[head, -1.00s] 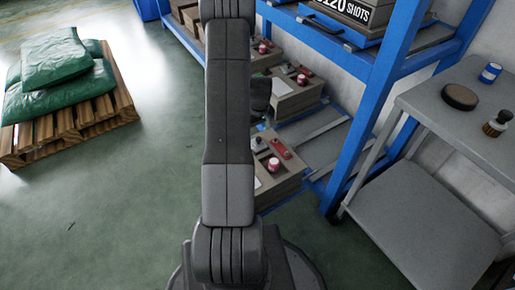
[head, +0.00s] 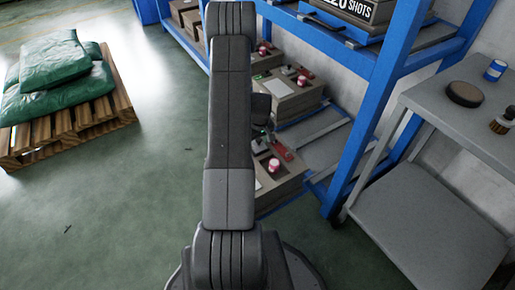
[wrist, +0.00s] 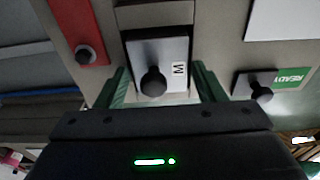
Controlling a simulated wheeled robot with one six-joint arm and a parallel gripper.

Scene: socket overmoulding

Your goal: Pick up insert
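In the wrist view a light metal block with a black round knob and an "M" label, which looks like the insert (wrist: 174,52), sits on a beige case top. My gripper (wrist: 160,78) has two green fingers, one on each side of this block, apart and seemingly not pressed on it. In the head view my gripper (head: 262,128) is mostly hidden behind my arm, low over the front case (head: 285,190) on the bottom shelf. The block cannot be made out there.
A red part with a knob (wrist: 85,52) and a smaller knobbed block (wrist: 260,88) beside a green "READY" label flank the insert. Blue rack uprights (head: 368,120) and an upper shelf stand close by. A grey table (head: 450,120) is at right, a pallet with green bags (head: 60,130) at left.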

